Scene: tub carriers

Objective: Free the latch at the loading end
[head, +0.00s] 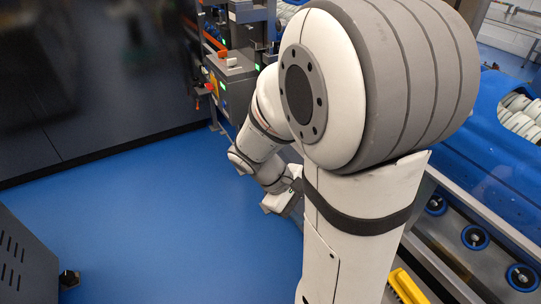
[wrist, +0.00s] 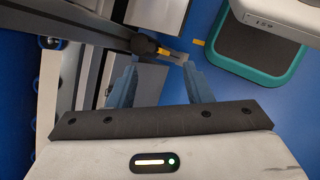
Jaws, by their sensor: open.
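In the wrist view my gripper (wrist: 161,70) is open, its two blue fingers apart with nothing between the pads. Just beyond the fingertips is a black rounded knob (wrist: 143,46) with a small orange mark. A short metal plate (wrist: 172,55) extends from it to the right, in front of the gap between the fingers. This looks like the latch; I cannot tell its position or whether a finger touches it. In the head view my arm covers the latch area and most of my gripper.
A blue tub (head: 465,150) with white rolls stands on a rail with blue wheels (head: 475,237). A yellow-handled item (head: 407,287) lies in front. A grey control box (head: 232,68) stands behind my arm. A teal-edged dark panel (wrist: 262,55) is right of my fingers. Blue floor (head: 160,215) is clear at left.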

